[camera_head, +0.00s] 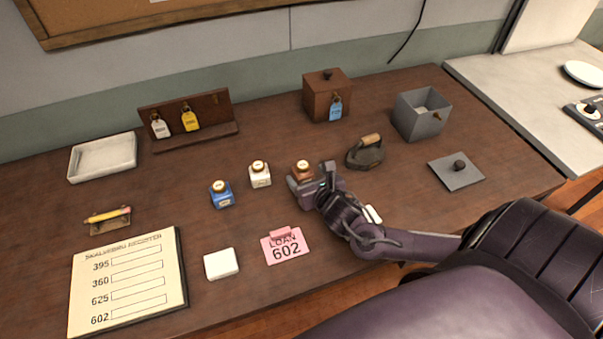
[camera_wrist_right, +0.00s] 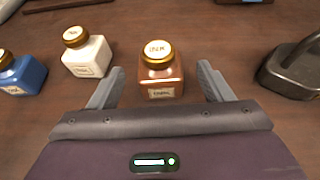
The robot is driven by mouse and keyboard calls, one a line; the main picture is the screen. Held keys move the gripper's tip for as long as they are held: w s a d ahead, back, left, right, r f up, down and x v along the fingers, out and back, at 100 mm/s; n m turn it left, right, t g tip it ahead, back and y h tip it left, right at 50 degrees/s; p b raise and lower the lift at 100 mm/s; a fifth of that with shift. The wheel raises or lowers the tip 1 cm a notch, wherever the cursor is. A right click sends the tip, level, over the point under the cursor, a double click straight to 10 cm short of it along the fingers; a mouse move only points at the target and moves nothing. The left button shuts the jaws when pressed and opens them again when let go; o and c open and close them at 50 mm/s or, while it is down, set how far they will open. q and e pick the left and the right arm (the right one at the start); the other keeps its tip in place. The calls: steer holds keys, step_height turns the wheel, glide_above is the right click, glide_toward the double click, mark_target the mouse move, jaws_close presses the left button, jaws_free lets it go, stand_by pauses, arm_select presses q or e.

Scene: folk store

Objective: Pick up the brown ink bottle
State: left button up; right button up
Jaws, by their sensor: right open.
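The brown ink bottle (camera_head: 302,169) stands upright on the dark wooden table, with a gold cap. It shows fully in the right wrist view (camera_wrist_right: 161,72), between the two spread fingers. My right gripper (camera_head: 314,183) is open, with its fingers apart from the bottle's sides; the gripper hides the bottle's lower part in the head view. In the wrist view the fingertips (camera_wrist_right: 158,82) lie left and right of the bottle with gaps. My left gripper is not in view.
A white ink bottle (camera_head: 260,174) and a blue ink bottle (camera_head: 221,194) stand to the left. A flat iron (camera_head: 366,152) stands close on the right. A wooden box (camera_head: 328,96) with a blue tag is behind. A pink loan card (camera_head: 286,246) lies in front.

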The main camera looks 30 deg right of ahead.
mark_target(300, 168)
steer(key=shift+w+d+f+p, duration=0.15)
steer(key=shift+w+p, duration=0.2)
steer(key=shift+w, duration=0.4)
steer(key=x, duration=0.4)
steer(key=shift+f+p, duration=0.2)
steer(key=shift+p, duration=0.2)
steer(key=shift+c, duration=0.2)
steer(key=c, duration=1.1)
steer(key=shift+r, duration=0.1)
